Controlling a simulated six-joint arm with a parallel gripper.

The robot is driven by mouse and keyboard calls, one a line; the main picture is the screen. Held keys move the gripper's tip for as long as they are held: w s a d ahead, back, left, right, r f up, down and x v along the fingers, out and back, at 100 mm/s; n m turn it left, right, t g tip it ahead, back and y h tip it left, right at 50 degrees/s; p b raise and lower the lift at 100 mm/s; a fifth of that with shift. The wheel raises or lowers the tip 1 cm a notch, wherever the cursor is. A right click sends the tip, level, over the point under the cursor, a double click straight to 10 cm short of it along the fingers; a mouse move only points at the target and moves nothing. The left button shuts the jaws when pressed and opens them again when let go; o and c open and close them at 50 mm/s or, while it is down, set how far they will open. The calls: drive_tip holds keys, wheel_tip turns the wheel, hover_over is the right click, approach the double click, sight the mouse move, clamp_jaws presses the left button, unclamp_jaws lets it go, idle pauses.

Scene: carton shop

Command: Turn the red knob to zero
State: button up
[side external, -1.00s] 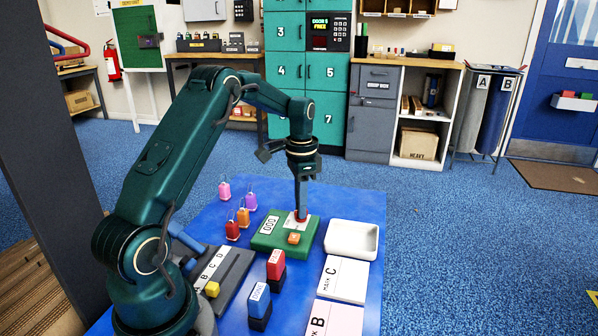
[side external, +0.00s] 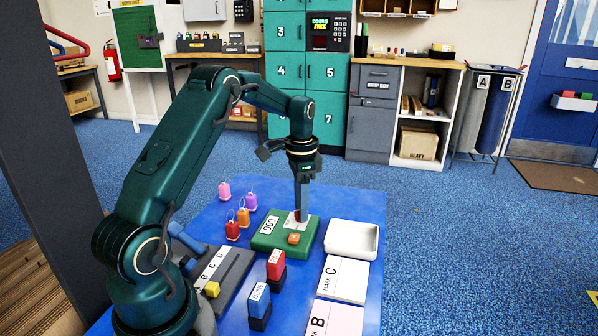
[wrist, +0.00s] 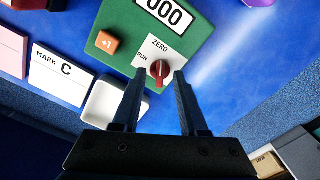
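The red knob (wrist: 158,72) sits on a white plate (wrist: 172,46) marked ZERO and RUN, on the green counter box (wrist: 195,15). A pale mark on the knob appears to face the ZERO label. My gripper (wrist: 158,76) is open, with one finger on each side of the knob and a visible gap to it on both sides. In the side view my gripper (side external: 302,215) points straight down at the box and partly hides the knob. The counter display (wrist: 165,12) reads 000. An orange +1 button (wrist: 107,42) is on the box.
A white tray (side external: 352,254) stands right of the box, with the MARK C card (side external: 344,279) in front. Red and blue stamps (side external: 276,265) stand nearer. Several coloured tags (side external: 232,231) lie to the left. The blue mat behind the box is clear.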

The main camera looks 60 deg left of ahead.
drive_tip(key=shift+r, duration=2.6)
drive_tip(key=shift+w+d+r, duration=0.2)
drive_tip(key=shift+d+r, duration=0.05)
drive_tip(key=s+d+r+m+t, duration=0.25)
drive_tip(key=s+d+r, duration=0.25)
drive_tip(key=d+r, duration=0.65)
drive_tip(key=s+d+f+n+t, duration=0.1)
drive_tip(key=s+d+f+n, duration=0.1)
drive_tip(key=s, duration=0.4)
drive_tip(key=s+d+f+n+t, duration=0.2)
drive_tip(key=s+d+f+n, duration=0.1)
drive_tip(key=s+d, duration=0.2)
drive_tip(key=shift+s+d+f+n, duration=0.25)
drive_tip(key=shift+s+f+n, duration=0.05)
drive_tip(key=shift+s+n, duration=0.05)
